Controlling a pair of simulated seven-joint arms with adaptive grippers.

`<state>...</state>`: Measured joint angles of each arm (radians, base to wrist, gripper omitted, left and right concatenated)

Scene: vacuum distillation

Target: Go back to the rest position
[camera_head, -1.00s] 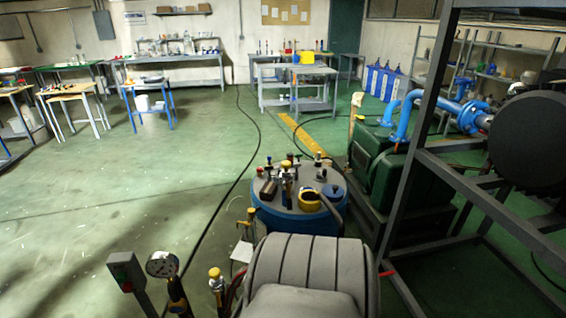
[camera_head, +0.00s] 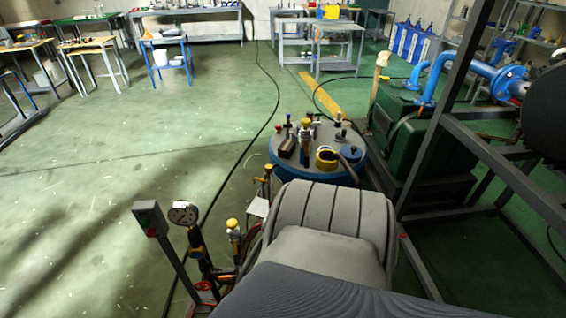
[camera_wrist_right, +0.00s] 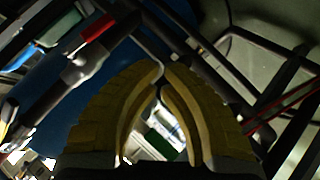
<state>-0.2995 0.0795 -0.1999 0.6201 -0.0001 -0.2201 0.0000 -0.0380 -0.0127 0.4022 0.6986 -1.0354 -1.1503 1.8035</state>
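My right gripper (camera_wrist_right: 161,88) shows only in the right wrist view. Its two yellow ribbed fingers curve inward and their tips come together, with nothing seen held between them. A gap is left between the fingers lower down, with white and green background showing through. Behind the fingertips are a thin bent grey rod and a dark blue surface (camera_wrist_right: 62,98). Neither gripper shows in the head view, so my left gripper is out of sight.
A blue round vessel (camera_head: 345,166) with valves stands ahead, near green machinery (camera_head: 407,142) and a dark metal frame (camera_head: 447,90). A pressure gauge (camera_head: 184,213) and a switch box (camera_head: 150,218) stand at lower left. Open floor lies left. In the wrist view, a red-handled part (camera_wrist_right: 97,27) is upper left.

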